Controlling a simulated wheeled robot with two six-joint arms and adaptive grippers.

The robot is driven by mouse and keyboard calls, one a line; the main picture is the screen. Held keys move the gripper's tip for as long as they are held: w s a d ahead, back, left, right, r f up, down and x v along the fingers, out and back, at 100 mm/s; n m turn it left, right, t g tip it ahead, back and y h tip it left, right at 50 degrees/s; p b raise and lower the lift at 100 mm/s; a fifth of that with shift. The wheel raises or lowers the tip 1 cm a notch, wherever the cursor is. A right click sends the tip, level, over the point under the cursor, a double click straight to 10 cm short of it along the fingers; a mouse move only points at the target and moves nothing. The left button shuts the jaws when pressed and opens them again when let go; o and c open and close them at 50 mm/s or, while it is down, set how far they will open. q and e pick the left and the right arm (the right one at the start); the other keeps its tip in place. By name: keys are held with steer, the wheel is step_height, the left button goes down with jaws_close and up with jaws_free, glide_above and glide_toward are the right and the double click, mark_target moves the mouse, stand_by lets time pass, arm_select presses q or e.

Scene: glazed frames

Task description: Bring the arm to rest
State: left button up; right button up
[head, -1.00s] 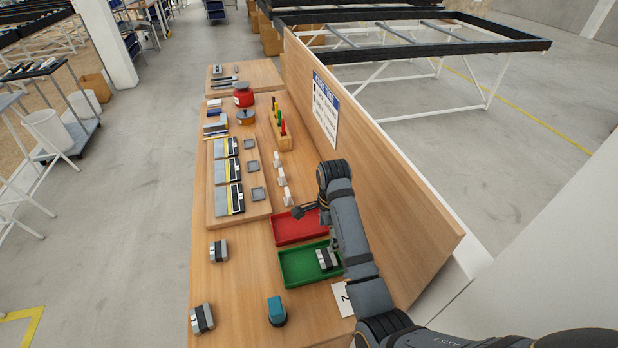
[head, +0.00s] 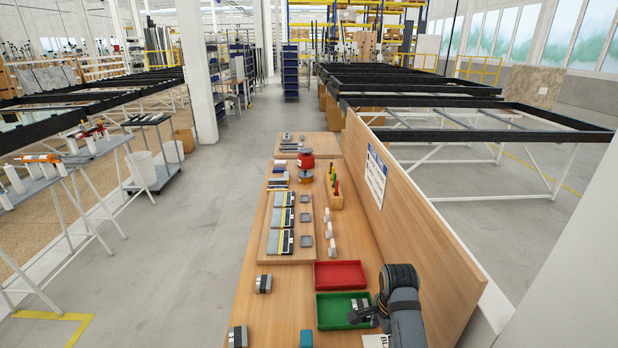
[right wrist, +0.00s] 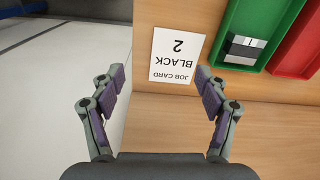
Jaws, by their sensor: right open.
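My right arm comes in from the lower right of the head view. Its gripper (head: 364,312) shows small by the right edge of the green tray (head: 326,318). In the right wrist view the two fingers of the gripper (right wrist: 160,80) are spread wide with nothing between them. The job card (right wrist: 177,55), reading "BLACK 2", lies beyond the fingertips. The green tray (right wrist: 259,14) holds a grey and black block (right wrist: 245,48). My left gripper is not in view.
A red tray (head: 340,274) sits behind the green one. A wooden panel (head: 420,225) stands along the bench's right side. Loose blocks (head: 263,284) and a teal item (head: 306,338) lie at the left and front. The floor left of the bench is clear.

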steer(key=s+d+n+t, duration=0.2)
steer(key=s+d+n, duration=0.1)
steer(key=s+n, duration=0.6)
steer(key=s+d+n+t, duration=0.1)
steer(key=s+d+n, duration=0.2)
steer(key=s+n, duration=0.55)
step_height(320, 180, down, 31)
steer(key=s+d+g+h+b, duration=0.1)
steer(key=s+d+b, duration=0.1)
steer(key=b, duration=0.4)
arm_select(q)
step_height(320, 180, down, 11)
steer(key=b, duration=0.4)
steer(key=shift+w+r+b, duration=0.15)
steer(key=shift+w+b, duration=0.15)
steer(key=shift+b, duration=0.05)
arm_select(e)
steer(key=s+d+f+g, duration=0.1)
steer(key=s+f, duration=1.7)
steer(key=f, duration=0.5)
steer(key=shift+s+d+m, duration=0.3)
steer(key=shift+s+m, duration=0.1)
steer(key=shift+m, duration=0.05)
